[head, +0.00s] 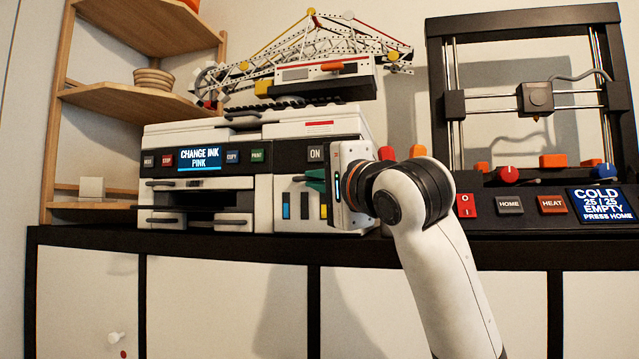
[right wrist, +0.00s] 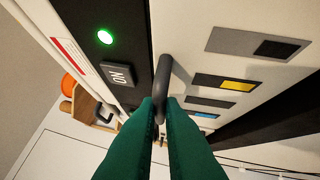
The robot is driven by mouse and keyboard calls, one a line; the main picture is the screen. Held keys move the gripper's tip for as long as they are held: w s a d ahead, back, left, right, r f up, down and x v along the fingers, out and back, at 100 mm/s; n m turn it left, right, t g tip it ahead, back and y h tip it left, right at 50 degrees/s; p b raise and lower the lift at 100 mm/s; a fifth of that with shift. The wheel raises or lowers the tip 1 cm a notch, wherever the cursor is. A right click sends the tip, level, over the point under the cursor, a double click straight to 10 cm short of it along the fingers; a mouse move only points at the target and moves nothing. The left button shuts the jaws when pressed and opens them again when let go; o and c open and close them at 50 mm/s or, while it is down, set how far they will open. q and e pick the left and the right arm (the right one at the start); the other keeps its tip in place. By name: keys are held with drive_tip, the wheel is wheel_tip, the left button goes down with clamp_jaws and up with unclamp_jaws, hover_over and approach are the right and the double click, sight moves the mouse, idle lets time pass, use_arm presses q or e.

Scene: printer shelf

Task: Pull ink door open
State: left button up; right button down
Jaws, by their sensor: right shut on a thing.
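The white printer (head: 255,150) stands on the black-topped cabinet, its screen (head: 200,159) reading CHANGE INK PINK. The ink door (head: 287,220) is at the printer's right front, with coloured ink windows on it; it appears flush with the front. In the right wrist view, the ink door (right wrist: 225,60) has a dark bar handle (right wrist: 164,80) along its edge. My right gripper (head: 312,179) has green fingers, which also show in the right wrist view (right wrist: 161,105), closed around the handle. The wrist hides the door's right part in the head view. My left gripper is not in view.
A 3D printer (head: 530,100) stands to the right, with a control panel and a screen reading COLD. A crane model (head: 310,60) sits above the printer. Wooden shelves (head: 130,100) stand at the left. The space in front of the cabinet doors looks clear.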

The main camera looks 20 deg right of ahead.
sight(312, 206)
drive_tip(key=shift+s+a+f+n+t+y+b, duration=0.15)
drive_tip(key=shift+s+a+f+n+y+b, duration=0.35)
drive_tip(key=shift+f+n+y+b, duration=1.5)
drive_tip(key=shift+s+a+f+n+t+y+b, duration=0.25)
drive_tip(key=shift+s+f+n+y+b, duration=0.6)
drive_tip(key=shift+f+n+y, duration=2.1)
drive_tip(key=shift+s+a+f+n+t+y+b, duration=0.1)
drive_tip(key=shift+s+a+f+n+y+b, duration=0.35)
drive_tip(key=shift+f+n+y+b, duration=2.05)
wheel_tip(312, 206, up, 3)
drive_tip(key=shift+w+f+n+h+p, duration=0.1)
drive_tip(key=shift+n+h+p, duration=0.75)
drive_tip(key=shift+n+h, duration=0.25)
